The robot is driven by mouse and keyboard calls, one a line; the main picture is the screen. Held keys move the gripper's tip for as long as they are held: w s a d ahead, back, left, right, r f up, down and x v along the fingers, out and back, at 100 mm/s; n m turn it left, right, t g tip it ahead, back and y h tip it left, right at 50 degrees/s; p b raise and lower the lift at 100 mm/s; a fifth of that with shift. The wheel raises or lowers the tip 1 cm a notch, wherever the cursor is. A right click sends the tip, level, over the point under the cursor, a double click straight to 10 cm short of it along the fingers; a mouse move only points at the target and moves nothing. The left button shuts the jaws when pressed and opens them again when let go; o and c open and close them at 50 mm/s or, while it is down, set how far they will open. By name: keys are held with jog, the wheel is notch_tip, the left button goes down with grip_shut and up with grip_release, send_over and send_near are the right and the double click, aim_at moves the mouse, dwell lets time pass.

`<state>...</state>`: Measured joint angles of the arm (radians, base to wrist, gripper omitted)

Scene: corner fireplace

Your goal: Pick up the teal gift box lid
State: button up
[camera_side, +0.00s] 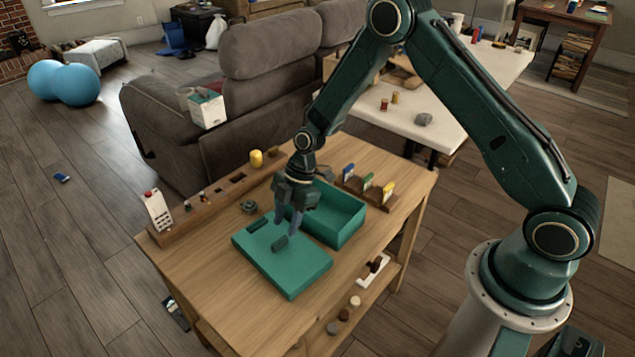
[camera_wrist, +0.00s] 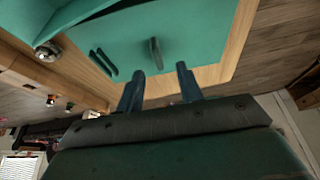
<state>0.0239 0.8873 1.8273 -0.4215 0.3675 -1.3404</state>
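The teal gift box lid (camera_side: 290,268) lies flat on the wooden table, in front of the open teal box (camera_side: 345,232). A dark green handle (camera_side: 280,243) stands up from the lid's top. The lid (camera_wrist: 185,30) and its handle (camera_wrist: 155,53) also show in the wrist view. My gripper (camera_side: 296,224) points down over the lid's rear part, close to the handle. In the wrist view its two fingers (camera_wrist: 161,82) are apart with nothing between them. The handle appears just beyond the gap between the fingertips.
A small dark green bar (camera_side: 257,225) lies by the lid's left corner. A wooden rack (camera_side: 225,185) runs along the table's far-left edge, with a small round metal item (camera_side: 249,207) near it. A holder with colored cards (camera_side: 368,188) stands behind the box. The table's front-left is clear.

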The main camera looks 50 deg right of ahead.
aim_at(280, 239)
jog(key=shift+w+x, duration=0.2)
jog(key=shift+x, duration=2.4)
jog(key=shift+c, duration=0.5)
grip_shut()
